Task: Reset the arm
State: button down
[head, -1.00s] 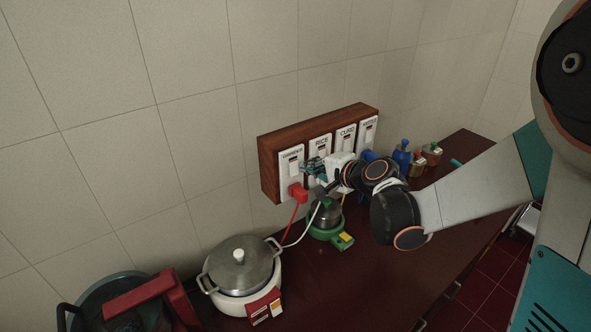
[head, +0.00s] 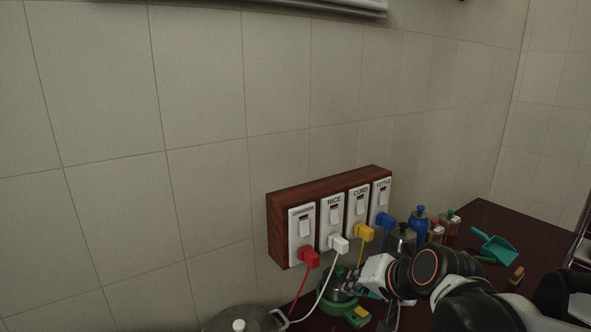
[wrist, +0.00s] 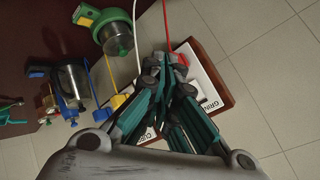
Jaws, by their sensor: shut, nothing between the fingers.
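My gripper (head: 352,288) is shut and empty. In the head view it is below the wooden switch board (head: 330,176), partly in front of the green-based appliance (head: 355,316). My arm (head: 445,270) comes in from the lower right. In the wrist view the teal and black fingers (wrist: 165,66) meet, overlapping the board (wrist: 222,80). The board carries several white sockets with red (head: 309,257), white (head: 338,244), yellow (head: 364,233) and blue (head: 383,220) plugs.
A pot (head: 240,320) shows at the bottom edge. A blue-topped bottle (head: 418,222), small jars (head: 450,224) and a teal dustpan (head: 494,249) stand or lie on the dark counter at right. A kettle (wrist: 72,82) is in the wrist view.

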jog(key=s+d+f+n+g+h+b, duration=0.1)
jog(key=s+d+f+n+h+b, duration=0.1)
jog(key=s+d+f+b, duration=0.2)
jog(key=s+d+f+n+h+b, duration=0.2)
jog(key=s+f, duration=0.4)
jog(key=s, duration=0.5)
jog(key=shift+s+d+n+g+b, duration=0.15)
jog(key=shift+d+n+g+b, duration=0.25)
jog(key=shift+d+b, duration=0.5)
